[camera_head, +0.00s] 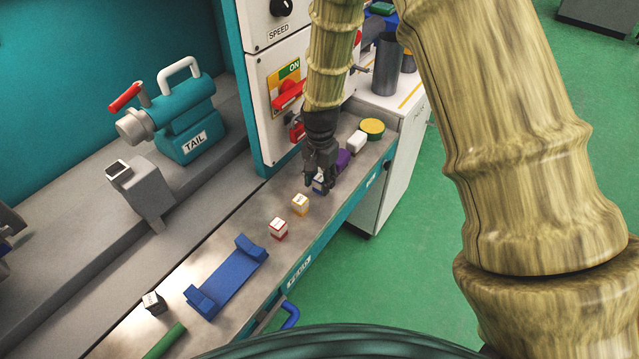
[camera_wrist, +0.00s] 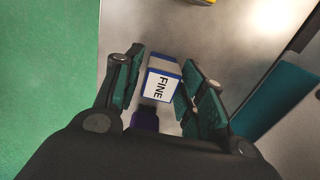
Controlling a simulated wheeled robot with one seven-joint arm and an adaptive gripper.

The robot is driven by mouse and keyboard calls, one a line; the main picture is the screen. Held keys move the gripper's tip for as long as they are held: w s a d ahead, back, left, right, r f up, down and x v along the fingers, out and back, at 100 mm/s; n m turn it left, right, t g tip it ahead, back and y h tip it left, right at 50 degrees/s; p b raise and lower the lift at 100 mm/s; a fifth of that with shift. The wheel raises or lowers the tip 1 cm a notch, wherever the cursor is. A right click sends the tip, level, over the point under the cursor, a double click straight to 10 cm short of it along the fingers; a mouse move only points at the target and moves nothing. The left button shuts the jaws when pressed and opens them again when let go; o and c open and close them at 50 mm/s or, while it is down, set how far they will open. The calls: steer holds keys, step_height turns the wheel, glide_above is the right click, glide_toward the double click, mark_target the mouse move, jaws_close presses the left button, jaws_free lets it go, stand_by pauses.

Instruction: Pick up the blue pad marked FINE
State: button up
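The blue pad marked FINE (camera_wrist: 160,85) is a small block with a white label and blue edges. In the wrist view it sits between the two fingers of my gripper (camera_wrist: 160,88). A narrow gap shows between the pad and the left finger; the right finger is very close to it, and I cannot tell if it touches. My gripper is open around the pad. In the head view my gripper (camera_head: 320,184) points down at the metal ledge, and only a bit of the pad (camera_head: 319,184) shows between the fingers.
On the ledge (camera_head: 225,252) stand a yellow-edged block (camera_head: 300,204), a red-edged block (camera_head: 278,228), a blue cradle (camera_head: 228,280) and a black-edged block (camera_head: 154,303). A purple object (camera_head: 343,158), a white block (camera_head: 356,141) and a yellow-topped round (camera_head: 372,128) stand beyond my gripper.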

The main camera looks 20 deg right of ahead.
mark_target(320, 178)
steer(key=c, duration=0.6)
steer(key=shift+o, duration=0.2)
steer(key=shift+r+b, duration=0.9)
steer(key=shift+r, duration=4.15)
